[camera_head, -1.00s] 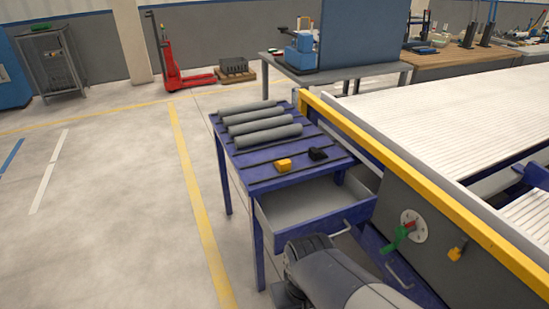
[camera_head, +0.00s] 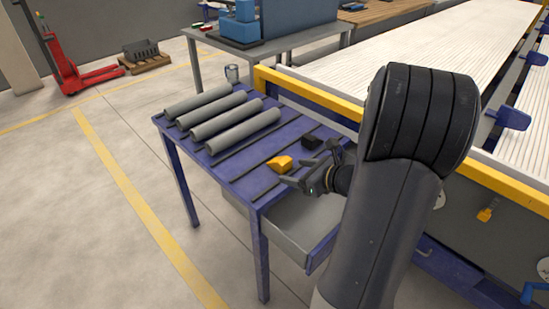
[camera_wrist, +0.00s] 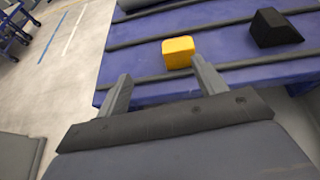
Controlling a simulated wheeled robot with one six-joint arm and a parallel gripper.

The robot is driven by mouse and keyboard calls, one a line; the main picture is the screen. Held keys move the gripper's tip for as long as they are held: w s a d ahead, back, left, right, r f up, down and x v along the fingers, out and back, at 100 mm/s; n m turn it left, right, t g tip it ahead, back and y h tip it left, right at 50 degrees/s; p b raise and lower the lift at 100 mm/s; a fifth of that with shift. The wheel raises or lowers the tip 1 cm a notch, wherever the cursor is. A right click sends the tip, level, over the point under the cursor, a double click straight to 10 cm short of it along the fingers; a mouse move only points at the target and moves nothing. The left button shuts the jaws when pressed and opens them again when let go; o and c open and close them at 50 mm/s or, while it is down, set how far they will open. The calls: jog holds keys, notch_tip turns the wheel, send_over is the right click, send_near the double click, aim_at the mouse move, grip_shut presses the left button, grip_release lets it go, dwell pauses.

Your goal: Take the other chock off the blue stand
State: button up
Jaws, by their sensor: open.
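The blue stand (camera_head: 224,158) holds a yellow chock (camera_head: 280,164) and a black chock (camera_head: 311,142) near its front right. In the wrist view the yellow chock (camera_wrist: 178,52) lies beyond the fingertips, between their lines, and the black chock (camera_wrist: 273,28) sits farther right. My gripper (camera_head: 306,179) is open and empty at the stand's front right edge, close to the yellow chock but apart from it. In the wrist view my gripper (camera_wrist: 160,82) shows two spread fingers with nothing between them.
Several grey pipes (camera_head: 220,118) lie side by side on the stand's far part. Dark strips run across the top. An open grey drawer (camera_head: 285,232) juts out below the front edge. A yellow rail (camera_head: 330,97) of the white conveyor borders the right side.

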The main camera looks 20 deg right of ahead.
aim_at(276, 159)
jog(key=shift+w+d+f+m+t+h, duration=0.2)
jog(key=shift+w+d+m+t+h, duration=0.15)
jog(key=shift+w+d+m, duration=0.35)
jog(key=b+x, duration=0.1)
jog(key=x, duration=0.3)
jog(key=shift+a, duration=0.1)
jog(key=shift+d+b+x, duration=0.15)
jog(key=shift+b+x, duration=0.05)
jog(key=shift+x, duration=1.3)
jog(key=shift+d+b+x, duration=0.2)
jog(key=shift+x, duration=1.35)
jog(key=shift+w+r, duration=0.1)
jog(key=shift+r, duration=0.05)
jog(key=c, duration=1.1)
